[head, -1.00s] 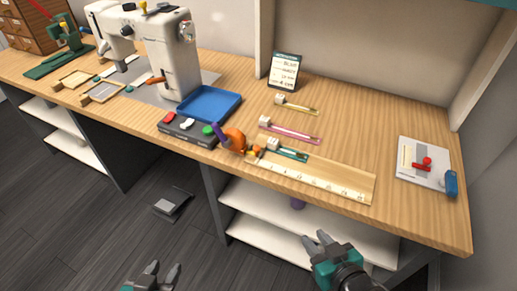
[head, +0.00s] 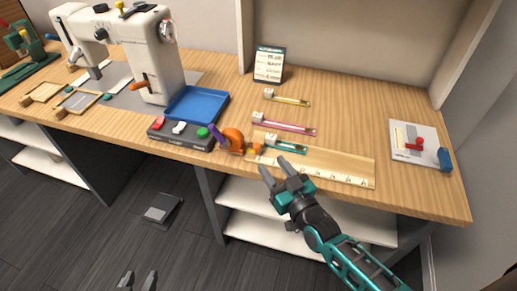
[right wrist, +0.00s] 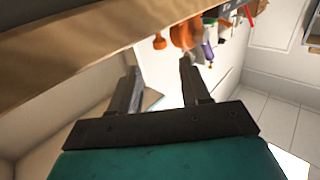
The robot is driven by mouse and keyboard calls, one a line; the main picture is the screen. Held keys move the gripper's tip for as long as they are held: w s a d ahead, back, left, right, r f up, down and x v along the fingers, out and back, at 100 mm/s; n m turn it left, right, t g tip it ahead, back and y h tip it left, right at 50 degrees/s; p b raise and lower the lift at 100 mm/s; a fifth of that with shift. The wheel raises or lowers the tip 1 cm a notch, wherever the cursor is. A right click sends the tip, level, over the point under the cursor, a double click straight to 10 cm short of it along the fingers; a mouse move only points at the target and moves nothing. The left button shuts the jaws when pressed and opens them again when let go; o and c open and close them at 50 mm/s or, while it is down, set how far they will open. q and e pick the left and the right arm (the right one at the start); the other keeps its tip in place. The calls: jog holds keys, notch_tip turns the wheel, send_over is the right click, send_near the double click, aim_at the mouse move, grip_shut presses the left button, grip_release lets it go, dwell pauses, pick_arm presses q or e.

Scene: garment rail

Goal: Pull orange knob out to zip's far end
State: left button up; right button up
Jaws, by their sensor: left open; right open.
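Three zips lie on the worktop in the head view: yellow (head: 291,99), pink (head: 286,126) and teal (head: 287,145), each with a pale block at its left end. A small orange knob (head: 254,149) sits by the teal zip's left end, next to a rounder orange object (head: 233,140). A small orange piece (right wrist: 160,41) also shows in the right wrist view. My right gripper (head: 273,165) is open and empty near the worktop's front edge, apart from the knob. My left gripper (head: 138,277) is open, low at the bottom edge.
A wooden ruler (head: 330,168) lies along the front edge. A blue tray (head: 197,104), a button box (head: 180,134) and a sewing machine (head: 150,60) stand left. A board with a red knob (head: 414,143) lies right. A card (head: 268,64) stands behind.

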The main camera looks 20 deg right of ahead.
aim_at(259, 147)
jog(key=w, duration=0.2)
jog(key=w+a, duration=0.1)
jog(key=w, duration=0.2)
jog(key=w+b, duration=0.1)
jog(key=w, duration=0.1)
jog(key=shift+w+a, duration=0.3)
jog(key=shift+w, duration=0.05)
grip_shut()
jog(key=shift+s+d, duration=0.1)
